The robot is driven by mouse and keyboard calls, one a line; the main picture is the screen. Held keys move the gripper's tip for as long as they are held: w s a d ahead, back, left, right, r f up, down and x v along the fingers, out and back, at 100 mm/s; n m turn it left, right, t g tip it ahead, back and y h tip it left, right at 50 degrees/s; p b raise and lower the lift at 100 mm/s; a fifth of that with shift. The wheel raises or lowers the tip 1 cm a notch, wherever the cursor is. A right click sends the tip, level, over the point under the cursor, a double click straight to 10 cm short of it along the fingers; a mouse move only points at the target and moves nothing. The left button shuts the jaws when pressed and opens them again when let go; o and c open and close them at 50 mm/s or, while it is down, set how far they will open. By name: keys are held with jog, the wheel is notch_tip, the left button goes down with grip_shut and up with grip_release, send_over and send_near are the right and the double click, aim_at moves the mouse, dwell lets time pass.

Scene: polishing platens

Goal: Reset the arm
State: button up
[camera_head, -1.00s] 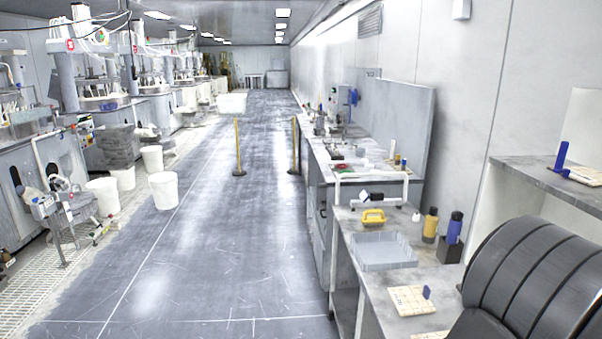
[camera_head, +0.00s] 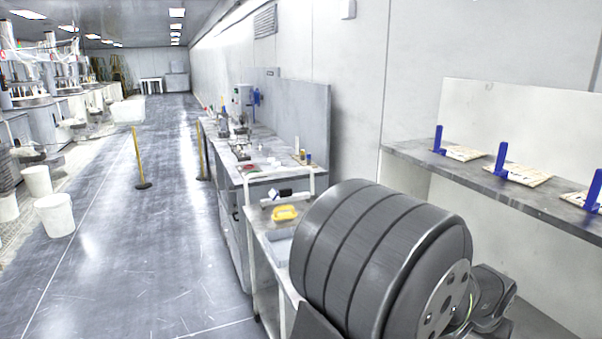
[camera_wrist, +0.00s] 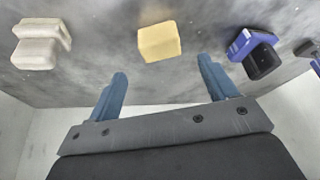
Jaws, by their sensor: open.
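My gripper (camera_wrist: 162,68) shows in the wrist view with its two blue fingers spread wide apart and nothing between them. Beyond the fingertips are a yellow block (camera_wrist: 160,42), a whitish block (camera_wrist: 41,43) at the left and a blue and black piece (camera_wrist: 252,52) at the right. They are on a grey mottled surface (camera_wrist: 100,60). The fingers look apart from all of them. In the head view, my large dark arm link fills the lower right, and the gripper's fingers cannot be made out.
A shelf (camera_head: 408,153) at the right holds several pale boards with blue uprights (camera_head: 501,158). A bench carries a yellow-handled item (camera_head: 284,213) and a grey tray (camera_head: 280,246), partly hidden by my arm. White buckets (camera_head: 55,215) and yellow posts (camera_head: 140,157) stand on the floor. The aisle is clear.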

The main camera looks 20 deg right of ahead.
jog(key=x, duration=0.8)
jog(key=shift+f, duration=0.35)
notch_tip(320, 180, up, 4)
jog(key=shift+d+r, duration=0.1)
jog(key=shift+r, duration=0.15)
jog(key=s+a+r, duration=0.3)
jog(key=s+r, duration=0.4)
jog(key=s, duration=0.5)
jog(key=w+a+f+n+t, duration=0.1)
jog(key=w+a+n, duration=0.1)
jog(key=w, duration=0.9)
jog(key=w+a+f+n, duration=0.1)
jog(key=w+n, duration=0.1)
jog(key=w, duration=0.9)
jog(key=w+a+f+n, duration=0.1)
jog(key=w+a, duration=0.2)
jog(key=w, duration=0.2)
jog(key=w+a+f+y, duration=0.1)
jog(key=w+a, duration=0.3)
jog(key=w, duration=0.2)
jog(key=w+a+f+n+t, duration=0.1)
jog(key=w+a, duration=0.3)
jog(key=w, duration=0.1)
jog(key=shift+w+a+f+n+y, duration=0.15)
jog(key=shift+w+a+n+y, duration=0.05)
jog(key=shift+w+n+y, duration=0.1)
jog(key=shift+w+a+f, duration=0.15)
jog(key=shift+w+a, duration=0.2)
jog(key=shift+a, duration=0.05)
